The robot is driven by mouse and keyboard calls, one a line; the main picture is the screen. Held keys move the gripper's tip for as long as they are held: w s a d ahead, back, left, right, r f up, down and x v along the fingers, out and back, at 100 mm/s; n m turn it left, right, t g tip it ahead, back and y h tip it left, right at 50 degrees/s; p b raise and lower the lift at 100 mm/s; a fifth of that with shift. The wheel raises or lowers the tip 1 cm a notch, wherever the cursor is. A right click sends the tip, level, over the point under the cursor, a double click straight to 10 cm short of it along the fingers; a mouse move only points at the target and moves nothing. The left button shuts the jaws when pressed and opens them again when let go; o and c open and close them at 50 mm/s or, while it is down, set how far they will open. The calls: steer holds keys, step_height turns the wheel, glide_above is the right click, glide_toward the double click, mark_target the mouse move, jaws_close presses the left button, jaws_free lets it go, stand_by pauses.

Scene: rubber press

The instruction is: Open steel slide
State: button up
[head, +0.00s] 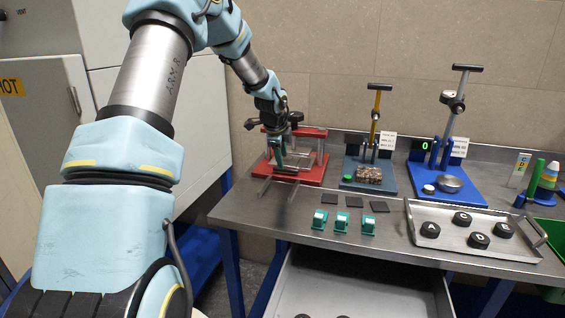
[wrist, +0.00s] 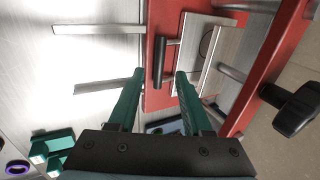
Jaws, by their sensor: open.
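The steel slide (wrist: 201,40) is a pale plate with a dark bar handle (wrist: 160,62) and sits within the red press (wrist: 160,97). In the head view the slide (head: 300,161) shows low in the red press (head: 318,176), partly hidden by my arm. My gripper (wrist: 159,76) has two green fingers, spread open and empty. In the wrist view the lower end of the handle appears between the fingertips; I cannot tell whether they touch it. In the head view my gripper (head: 280,158) is at the front of the press.
Two steel rails (wrist: 110,86) stick out from the press front over the bench. A black knob (wrist: 293,108) is on the press's other side. Blue-based stations (head: 372,187) stand right of the press. Green-based blocks (head: 341,222), dark squares and a tray (head: 480,219) with black pucks lie in front.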

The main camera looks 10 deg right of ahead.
mark_target(284, 169)
steer(key=p+x, duration=0.1)
steer(key=x, duration=0.4)
steer(key=shift+s, duration=0.1)
steer(key=shift+r, duration=0.1)
jaws_close()
stand_by(1.2)
